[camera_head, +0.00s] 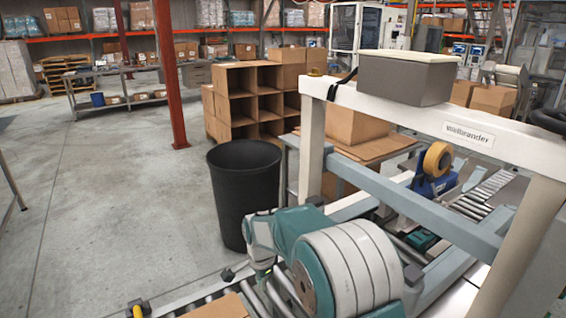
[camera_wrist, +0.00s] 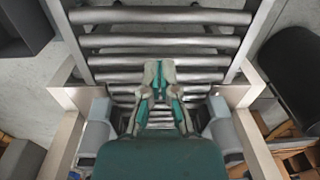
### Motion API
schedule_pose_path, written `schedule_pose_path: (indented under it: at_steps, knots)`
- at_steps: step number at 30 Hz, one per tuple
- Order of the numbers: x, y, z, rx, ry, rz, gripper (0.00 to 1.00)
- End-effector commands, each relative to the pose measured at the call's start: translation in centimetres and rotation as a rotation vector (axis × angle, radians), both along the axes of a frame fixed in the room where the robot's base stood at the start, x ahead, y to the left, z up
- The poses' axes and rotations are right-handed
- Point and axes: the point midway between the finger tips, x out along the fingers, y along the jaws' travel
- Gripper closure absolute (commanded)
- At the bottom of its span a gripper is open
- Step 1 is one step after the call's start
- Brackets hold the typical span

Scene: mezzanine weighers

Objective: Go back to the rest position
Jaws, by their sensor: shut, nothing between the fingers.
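My gripper (camera_wrist: 159,68) shows in the wrist view, above a run of grey conveyor rollers (camera_wrist: 160,43). Its two fingers are together at the tips, with nothing held between them. In the head view my arm is folded at the lower middle, beside the white frame (camera_head: 400,106) of a machine. The gripper cannot be made out in the head view.
A black bin (camera_head: 243,190) stands on the floor left of the machine. A grey box (camera_head: 406,77) sits on the frame's top beam. A tape dispenser (camera_head: 436,170) is behind a lower bar. Cardboard cubbies (camera_head: 240,77) stand behind. Open concrete floor lies left, past a red post (camera_head: 168,75).

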Motion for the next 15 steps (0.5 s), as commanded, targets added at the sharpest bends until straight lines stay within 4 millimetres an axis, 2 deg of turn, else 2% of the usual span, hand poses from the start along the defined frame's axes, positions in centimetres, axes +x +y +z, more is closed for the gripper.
schedule_pose_path:
  at_steps: [1,6,15]
  knots:
    - [-0.4,-1.1,2.0,0.006,-0.020,0.025,1.00]
    - [-2.2,-4.5,6.9,0.012,-0.073,0.127,1.00]
    - [-7.1,-9.9,13.7,-0.002,-0.167,0.308,1.00]
